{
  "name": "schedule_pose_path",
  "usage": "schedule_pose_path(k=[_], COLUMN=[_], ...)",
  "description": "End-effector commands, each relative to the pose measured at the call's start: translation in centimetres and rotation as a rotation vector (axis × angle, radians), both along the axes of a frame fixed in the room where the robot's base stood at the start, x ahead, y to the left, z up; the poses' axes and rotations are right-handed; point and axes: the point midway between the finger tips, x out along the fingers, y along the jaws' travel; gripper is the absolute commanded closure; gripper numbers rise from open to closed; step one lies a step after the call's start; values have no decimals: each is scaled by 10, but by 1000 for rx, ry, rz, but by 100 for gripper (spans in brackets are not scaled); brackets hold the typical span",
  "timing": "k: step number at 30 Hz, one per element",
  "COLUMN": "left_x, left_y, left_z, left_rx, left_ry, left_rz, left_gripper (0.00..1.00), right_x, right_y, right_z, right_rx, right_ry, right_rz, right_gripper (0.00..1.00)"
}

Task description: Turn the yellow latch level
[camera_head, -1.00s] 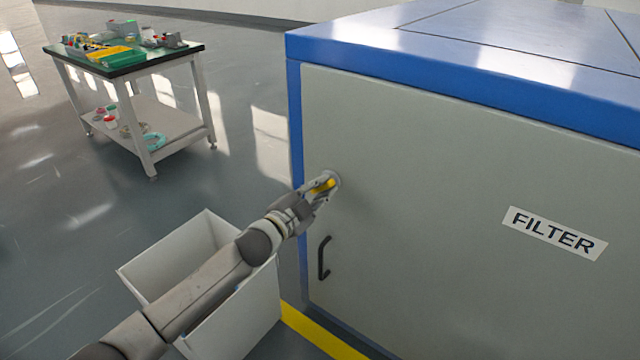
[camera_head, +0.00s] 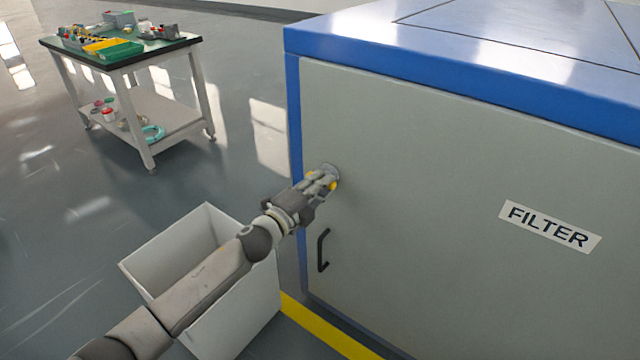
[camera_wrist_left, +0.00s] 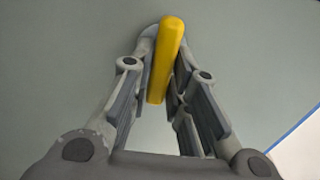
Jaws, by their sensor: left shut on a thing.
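The yellow latch (camera_wrist_left: 165,60) sits on a round grey mount on the grey cabinet door (camera_head: 430,190). In the left wrist view it stands between my fingers, nearly upright in the picture with a slight tilt. In the head view only small bits of the latch (camera_head: 333,186) show, the rest hidden by my fingers. My left gripper (camera_head: 325,178) is shut on the latch, close to the door. It also shows in the left wrist view (camera_wrist_left: 163,88), with a finger on each side of the latch. My right gripper is not in view.
A black handle (camera_head: 323,250) is below the latch on the door. A white open bin (camera_head: 240,310) stands under my left arm. A FILTER label (camera_head: 549,227) is on the door. A cart with a green top (camera_head: 185,43) stands at the back left, with clear floor around it.

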Motion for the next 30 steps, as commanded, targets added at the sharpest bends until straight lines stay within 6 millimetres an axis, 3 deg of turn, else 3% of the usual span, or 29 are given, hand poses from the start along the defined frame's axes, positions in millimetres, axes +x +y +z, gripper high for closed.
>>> schedule_pose_path(k=[16, 17, 21, 30], left_x=[0, 0, 0, 0], left_y=[0, 0, 0, 0], left_z=[-1, -1, -1, -1], left_rx=[24, 24, 23, 22], left_ry=[-15, -15, -14, -15], left_rz=[-1, -1, 0, 0], left_gripper=[100, 81, 63, 62], right_x=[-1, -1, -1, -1], right_y=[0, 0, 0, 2], right_z=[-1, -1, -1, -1], right_rx=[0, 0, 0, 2], right_ry=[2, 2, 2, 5], right_rz=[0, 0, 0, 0], right_gripper=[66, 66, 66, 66])
